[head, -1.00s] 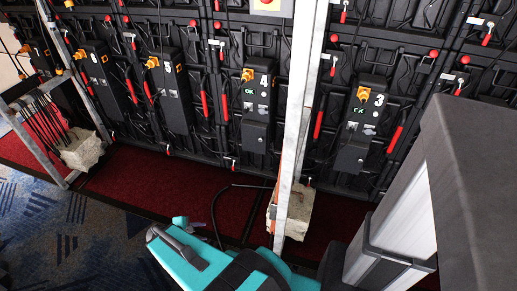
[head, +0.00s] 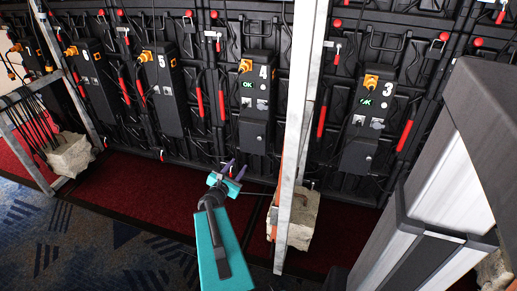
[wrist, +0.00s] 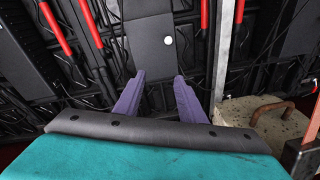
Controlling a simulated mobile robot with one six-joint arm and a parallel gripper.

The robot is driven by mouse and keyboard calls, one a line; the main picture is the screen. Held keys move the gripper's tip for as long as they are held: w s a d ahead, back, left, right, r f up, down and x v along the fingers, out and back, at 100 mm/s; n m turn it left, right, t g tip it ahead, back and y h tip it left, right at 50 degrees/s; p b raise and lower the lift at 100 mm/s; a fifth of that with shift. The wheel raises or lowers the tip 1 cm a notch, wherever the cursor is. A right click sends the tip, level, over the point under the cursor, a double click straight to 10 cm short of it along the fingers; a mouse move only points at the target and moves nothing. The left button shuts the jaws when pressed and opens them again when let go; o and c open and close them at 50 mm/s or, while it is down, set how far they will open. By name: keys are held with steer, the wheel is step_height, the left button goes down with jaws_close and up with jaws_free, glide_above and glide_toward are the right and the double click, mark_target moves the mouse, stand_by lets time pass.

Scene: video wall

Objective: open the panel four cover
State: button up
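Panel four's box (head: 258,70) is black, marked with a white 4, with an orange plug and a green OK display. Its lower part, which looks like the cover (head: 254,135), has a small round knob and appears closed. In the wrist view what appears to be the same cover (wrist: 149,45) lies ahead, with a pale round knob near its right edge. My gripper (head: 235,169) is below and a little left of this box, apart from it. Its two purple fingers (wrist: 160,76) are spread and empty, pointing toward the cover.
A metal post (head: 297,120) stands right of panel four, with a concrete block (head: 302,222) at its foot. Panel three (head: 370,120) is beyond the post; panel five (head: 164,90) is to the left. Red-handled levers and black cables line the wall. Red carpet (head: 150,195) lies clear below.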

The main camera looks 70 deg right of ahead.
mark_target(259, 139)
steer(key=s+d+r+n+t+h+b, duration=0.1)
steer(key=s+d+n+b, duration=0.2)
steer(key=d+n, duration=0.1)
steer(key=shift+s+d+r+h, duration=0.25)
steer(key=shift+s+d+h, duration=0.1)
steer(key=shift+d, duration=0.1)
steer(key=shift+d, duration=0.1)
steer(key=shift+w+d+b, duration=0.2)
steer(key=shift+d+b, duration=0.45)
steer(key=shift+d, duration=2.75)
steer(key=shift+w+d+b, duration=0.2)
steer(key=shift+d+b, duration=0.4)
steer(key=shift+d, duration=2.8)
jaws_close()
